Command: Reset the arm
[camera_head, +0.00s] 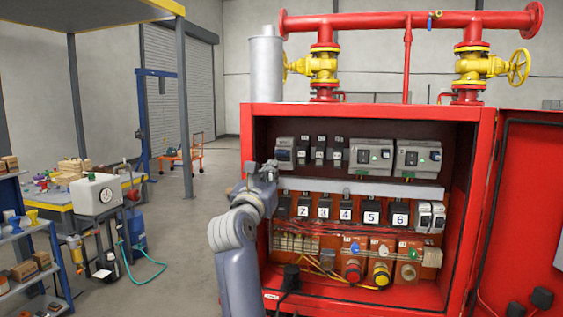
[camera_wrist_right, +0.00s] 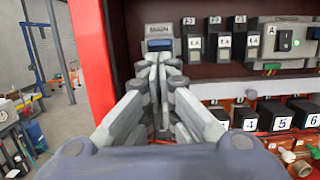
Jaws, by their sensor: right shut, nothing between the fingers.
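My right arm (camera_head: 236,245) rises from the bottom middle of the head view, in front of the left side of an open red cabinet. Its gripper (camera_head: 262,170) is at the cabinet's left front edge, level with the gap between the upper and middle rows of devices. In the right wrist view the gripper's fingers (camera_wrist_right: 160,70) are shut with nothing between them. They point at a grey device (camera_wrist_right: 158,38) in the upper row, and I cannot tell if they touch it. My left gripper is not in view.
The red cabinet (camera_head: 375,110) holds breakers, numbered modules (camera_head: 371,214), a red button (camera_head: 352,270) and a yellow button (camera_head: 381,274). Its door (camera_head: 540,200) stands open at right. Red pipes (camera_head: 400,20) with yellow valves run above. A blue shelf (camera_head: 30,262) and tables stand at left, with open floor between.

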